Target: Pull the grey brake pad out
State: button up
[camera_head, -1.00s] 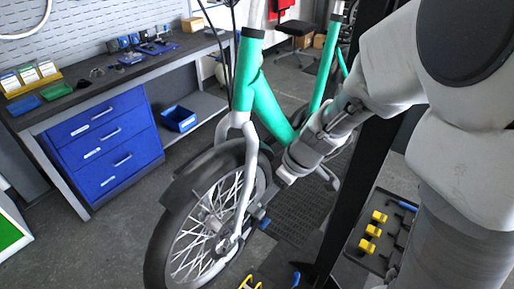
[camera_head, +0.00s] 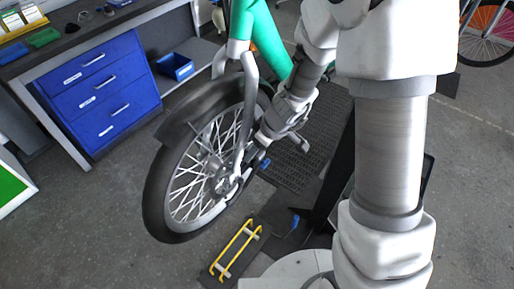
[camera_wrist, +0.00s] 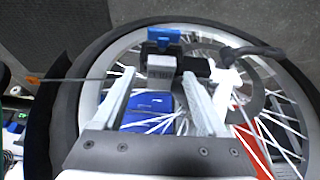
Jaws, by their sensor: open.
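In the wrist view, my gripper (camera_wrist: 160,98) is open, with one finger on each side of a dark brake caliper (camera_wrist: 190,68) beside the spoked wheel. A small grey block, seemingly the brake pad (camera_wrist: 160,66), sits in the caliper between and just beyond the fingertips, under a blue part (camera_wrist: 163,37). I cannot tell whether the fingers touch it. In the head view, my gripper (camera_head: 261,140) is beside the front wheel (camera_head: 172,208) near its hub, and the pad itself is too small to make out.
The green bike frame (camera_head: 242,20) and silver fork (camera_head: 249,100) rise close to my arm. A yellow rack (camera_head: 236,250) lies on the floor below the wheel. A workbench with blue drawers (camera_head: 100,90) stands at the left. A black post (camera_head: 335,185) stands right of the wheel.

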jog(key=shift+c, duration=0.3)
grip_shut()
jog(key=c, duration=0.5)
grip_release()
jog(key=shift+c, duration=0.2)
grip_shut()
jog(key=shift+r, duration=0.1)
